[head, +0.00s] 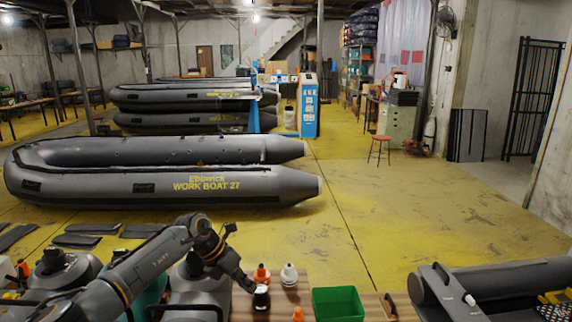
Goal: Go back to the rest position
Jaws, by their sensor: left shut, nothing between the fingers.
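My left arm comes in from the lower left and bends downward at the wrist. My left gripper (246,285) points down and to the right over the wooden table at the bottom centre. It is shut with nothing in it. Its tips are close beside a small dark jar (261,297); I cannot tell if they touch it. My right gripper is not in view.
An orange-capped bottle (261,274), a white bottle (289,275) and a green bin (338,304) stand around the gripper on the table. A grey inflatable boat (130,178) lies beyond. A dark tube (500,280) is at the lower right.

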